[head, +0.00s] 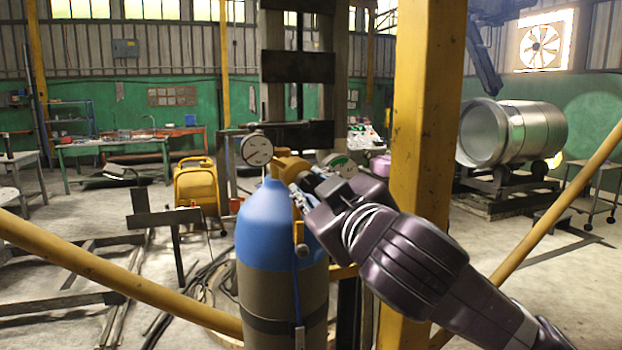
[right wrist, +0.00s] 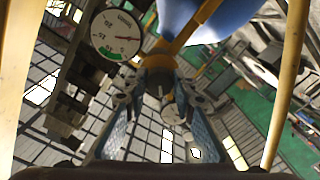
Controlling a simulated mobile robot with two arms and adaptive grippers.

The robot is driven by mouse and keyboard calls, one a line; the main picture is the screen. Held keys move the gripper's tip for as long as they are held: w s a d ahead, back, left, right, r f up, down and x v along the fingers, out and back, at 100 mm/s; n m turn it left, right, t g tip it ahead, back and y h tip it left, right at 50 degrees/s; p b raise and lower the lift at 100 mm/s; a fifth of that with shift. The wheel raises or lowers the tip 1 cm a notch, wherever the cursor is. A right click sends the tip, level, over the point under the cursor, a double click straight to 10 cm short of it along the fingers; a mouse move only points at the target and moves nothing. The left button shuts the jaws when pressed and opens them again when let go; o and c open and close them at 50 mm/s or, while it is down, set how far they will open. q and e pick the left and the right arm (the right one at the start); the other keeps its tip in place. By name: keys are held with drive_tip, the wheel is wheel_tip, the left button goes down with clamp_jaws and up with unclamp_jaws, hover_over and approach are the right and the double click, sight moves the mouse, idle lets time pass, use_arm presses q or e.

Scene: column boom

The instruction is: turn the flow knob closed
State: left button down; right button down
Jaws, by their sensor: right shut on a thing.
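A gas cylinder (head: 282,225) with a blue top stands upright at the middle of the head view. A yellow-brass regulator (head: 290,165) sits on it, with one round gauge (head: 257,150) on the left and another gauge (head: 338,164) on the right. My right gripper (head: 304,190) reaches in from the lower right and is shut at the regulator's front. In the right wrist view the flow knob (right wrist: 159,84) shows between the two fingers of the gripper (right wrist: 160,98). The fingers partly hide the knob in the head view. My left gripper is not in view.
A yellow post (head: 422,150) stands close behind my right arm. Yellow slanted bars (head: 110,275) cross the foreground left and right. A large metal drum (head: 515,133) lies at the back right. Cables (head: 190,290) and metal frames cover the floor at the left.

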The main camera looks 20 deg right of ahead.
drive_tip(key=n+p, duration=0.2)
drive_tip(key=n, duration=0.3)
drive_tip(key=shift+r+p, duration=0.2)
drive_tip(key=shift+p, duration=0.2)
drive_tip(key=shift+f+n+p, duration=0.1)
drive_tip(key=shift+n+p, duration=0.85)
drive_tip(key=shift+n, duration=1.15)
drive_tip(key=c, duration=1.6)
unclamp_jaws()
